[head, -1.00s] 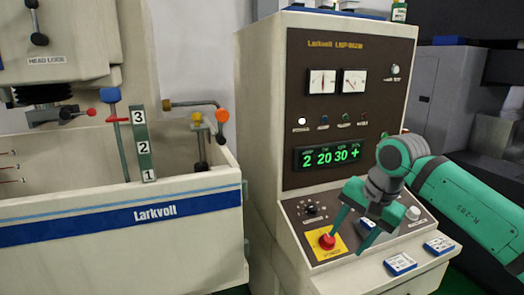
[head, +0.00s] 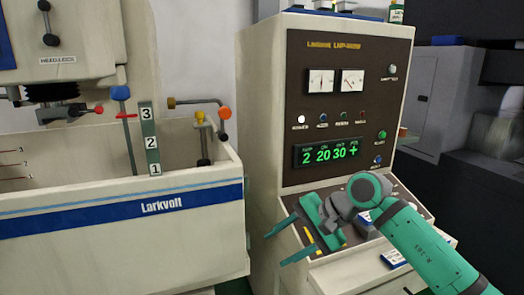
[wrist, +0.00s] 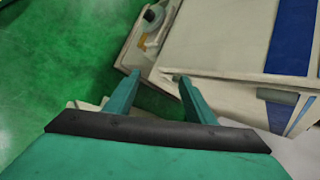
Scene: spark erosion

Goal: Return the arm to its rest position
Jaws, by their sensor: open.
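My gripper (head: 274,249) is green and open, with nothing between its two fingers. In the head view it is in front of the control cabinet (head: 262,130), over the left part of its sloped panel, with the fingers pointing left. My gripper hides most of that panel's controls. The wrist view shows both fingers (wrist: 158,75) spread apart over the machine's pale edges and the green floor.
The Larkvolt tank (head: 120,240) stands at the left with a blue stripe. The cabinet's lit display (head: 327,153) reads 2 20 30 +. A numbered post (head: 149,140) rises in the tank. Green floor (wrist: 70,50) is clear in the wrist view.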

